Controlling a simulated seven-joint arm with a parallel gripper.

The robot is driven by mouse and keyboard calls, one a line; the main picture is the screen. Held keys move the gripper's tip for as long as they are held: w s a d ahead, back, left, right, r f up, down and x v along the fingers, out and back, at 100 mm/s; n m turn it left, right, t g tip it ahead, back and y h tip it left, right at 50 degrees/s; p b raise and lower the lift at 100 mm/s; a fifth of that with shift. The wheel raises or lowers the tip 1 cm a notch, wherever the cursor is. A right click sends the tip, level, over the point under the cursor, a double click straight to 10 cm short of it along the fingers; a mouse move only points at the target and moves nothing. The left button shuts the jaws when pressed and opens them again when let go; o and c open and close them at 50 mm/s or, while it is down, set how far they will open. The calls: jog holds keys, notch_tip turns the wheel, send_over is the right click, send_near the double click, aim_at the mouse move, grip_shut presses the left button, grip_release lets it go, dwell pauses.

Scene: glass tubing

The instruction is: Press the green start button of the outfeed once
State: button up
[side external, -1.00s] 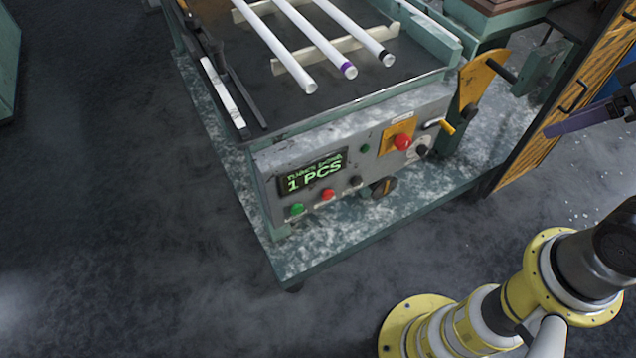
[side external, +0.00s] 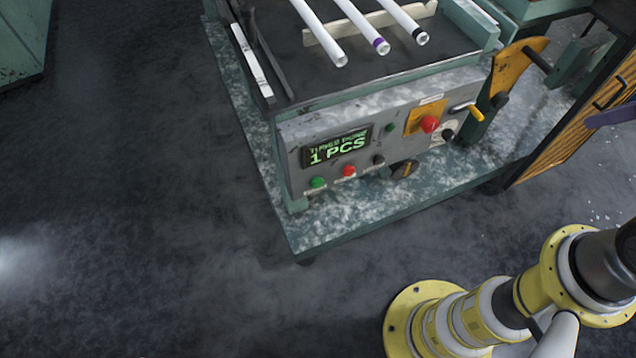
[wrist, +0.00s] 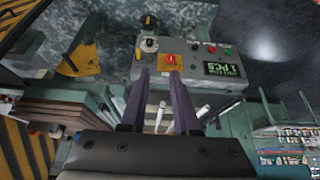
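The green start button (side external: 317,182) sits at the lower left of the outfeed's grey control panel (side external: 295,150), below a display (side external: 336,147) reading "1 PCS". A red button (side external: 348,171) is just right of it. In the wrist view the panel appears upside down, with the green button (wrist: 228,51) at the upper right beside the display. My gripper (wrist: 161,74) is open and empty, its two purple fingers apart. The fingers appear left of the green button there. In the side view only part of a purple finger shows at the right edge, well away from the panel.
A red mushroom button (side external: 430,124) on an orange plate, a black knob (side external: 404,169) and a yellow-tipped lever (side external: 475,113) share the panel. White tubes (side external: 362,27) lie above on the outfeed. A yellow-and-black striped guard (side external: 565,140) stands right. Floor before the panel is clear.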

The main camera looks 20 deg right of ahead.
grip_shut()
dwell(1.3)
